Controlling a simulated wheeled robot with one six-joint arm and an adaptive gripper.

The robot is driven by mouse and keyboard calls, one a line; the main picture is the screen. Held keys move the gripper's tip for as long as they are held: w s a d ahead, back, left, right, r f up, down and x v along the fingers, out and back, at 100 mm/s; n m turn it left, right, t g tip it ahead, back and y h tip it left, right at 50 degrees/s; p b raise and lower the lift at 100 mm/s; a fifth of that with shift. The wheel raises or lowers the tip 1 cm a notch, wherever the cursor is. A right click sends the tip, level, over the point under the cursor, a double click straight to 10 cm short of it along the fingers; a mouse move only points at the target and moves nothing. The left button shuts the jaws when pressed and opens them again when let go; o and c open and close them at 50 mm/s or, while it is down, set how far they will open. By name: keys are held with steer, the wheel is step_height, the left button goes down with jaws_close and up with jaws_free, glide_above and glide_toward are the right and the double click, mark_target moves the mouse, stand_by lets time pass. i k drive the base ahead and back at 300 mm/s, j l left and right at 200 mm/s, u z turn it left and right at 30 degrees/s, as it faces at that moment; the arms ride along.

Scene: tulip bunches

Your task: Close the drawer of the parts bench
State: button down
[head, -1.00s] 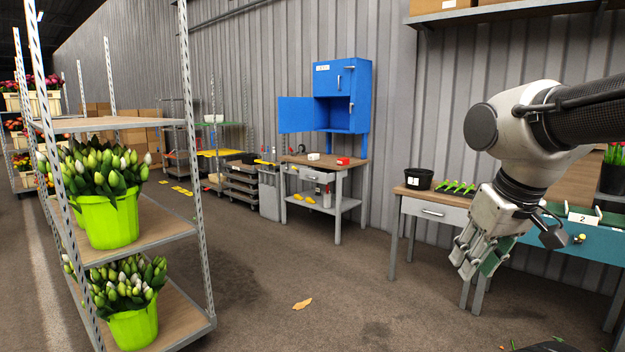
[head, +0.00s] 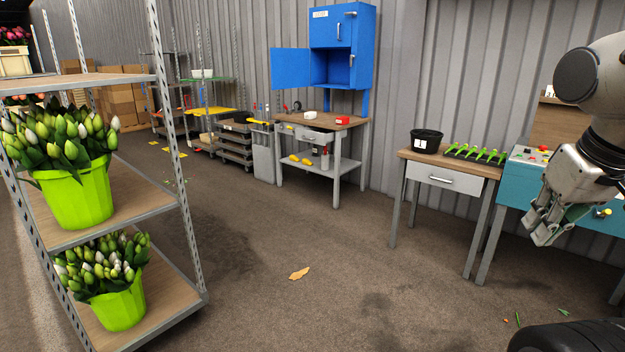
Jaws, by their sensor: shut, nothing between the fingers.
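A workbench (head: 352,125) with a wooden top and grey legs stands at the back wall below a blue cabinet. Its grey drawer (head: 314,136) has a bar handle and seems to stand out a little from the bench front; how far is hard to tell. A nearer table (head: 410,155) at the right also has a grey drawer (head: 440,178), which looks flush. My gripper (head: 545,230) is shut and empty at the right, pointing down in front of a teal machine, well away from the workbench drawer.
The blue cabinet (head: 326,94) has its lower left door swung open. A metal trolley (head: 186,215) with green tulip buckets (head: 75,198) stands close at the left. The floor between me and the workbench is mostly clear, with a dry leaf (head: 299,273) on it.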

mark_target(312, 134)
steer(key=i, duration=2.1)
steer(key=i+u, duration=0.1)
steer(key=i, duration=0.95)
steer(key=i+l, duration=0.15)
steer(key=i, duration=0.9)
steer(key=i+l, duration=0.1)
steer(key=i, duration=1)
steer(key=i+u, duration=0.35)
